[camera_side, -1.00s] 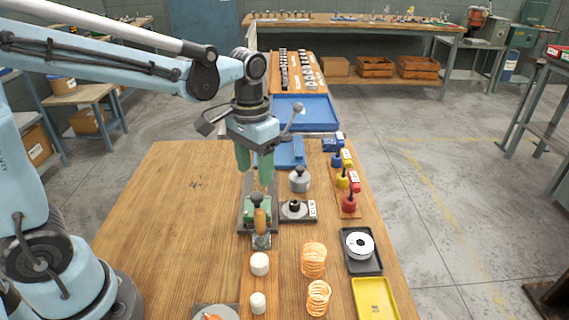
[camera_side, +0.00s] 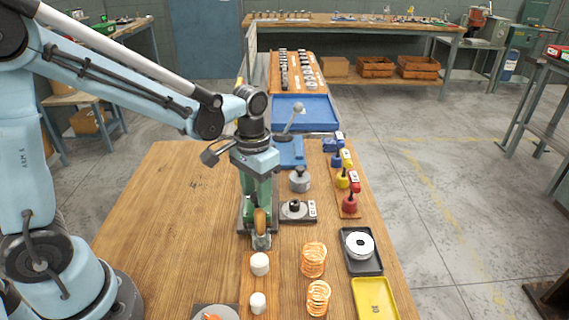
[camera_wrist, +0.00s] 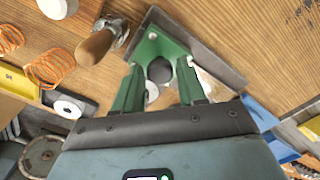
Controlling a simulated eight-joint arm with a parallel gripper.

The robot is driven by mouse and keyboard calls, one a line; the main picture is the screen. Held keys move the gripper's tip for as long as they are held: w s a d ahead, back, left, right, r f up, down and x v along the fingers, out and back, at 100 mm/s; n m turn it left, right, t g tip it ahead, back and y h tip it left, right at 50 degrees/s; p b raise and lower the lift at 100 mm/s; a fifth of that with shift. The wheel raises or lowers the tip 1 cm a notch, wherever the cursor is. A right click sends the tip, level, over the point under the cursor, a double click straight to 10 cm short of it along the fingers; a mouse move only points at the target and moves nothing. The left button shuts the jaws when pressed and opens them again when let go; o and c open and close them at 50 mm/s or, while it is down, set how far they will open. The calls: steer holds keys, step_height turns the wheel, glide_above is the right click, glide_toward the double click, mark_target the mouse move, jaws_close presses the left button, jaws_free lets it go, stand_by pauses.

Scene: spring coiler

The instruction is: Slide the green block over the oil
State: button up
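The green block (camera_wrist: 160,42) sits on a dark metal base (camera_wrist: 205,42) and carries a dark round knob (camera_wrist: 159,70). In the side view the dark base (camera_side: 242,222) shows, but my gripper (camera_side: 258,200) mostly hides the block. In the wrist view my gripper (camera_wrist: 161,67) has its green fingers apart, one on each side of the knob, with a small gap visible beside it. A wooden-handled tool (camera_wrist: 96,46) with a clear or metallic foot stands close beside the base; it also shows in the side view (camera_side: 260,222). I cannot make out oil.
White cylinders (camera_side: 259,264), orange wire coils (camera_side: 314,259), a dark tray with a white disc (camera_side: 359,246) and a yellow tray (camera_side: 376,300) lie nearer. A knobbed plate (camera_side: 296,210) and red bottle (camera_side: 349,203) stand right. The left tabletop (camera_side: 160,215) is clear.

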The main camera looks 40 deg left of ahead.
jaws_close()
steer(key=shift+w, duration=0.1)
steer(key=w+a, duration=0.9)
steer(key=shift+w+a, duration=0.1)
steer(key=shift+a, duration=0.05)
steer(key=shift+o, duration=1.9)
jaws_free()
step_height(320, 180, up, 12)
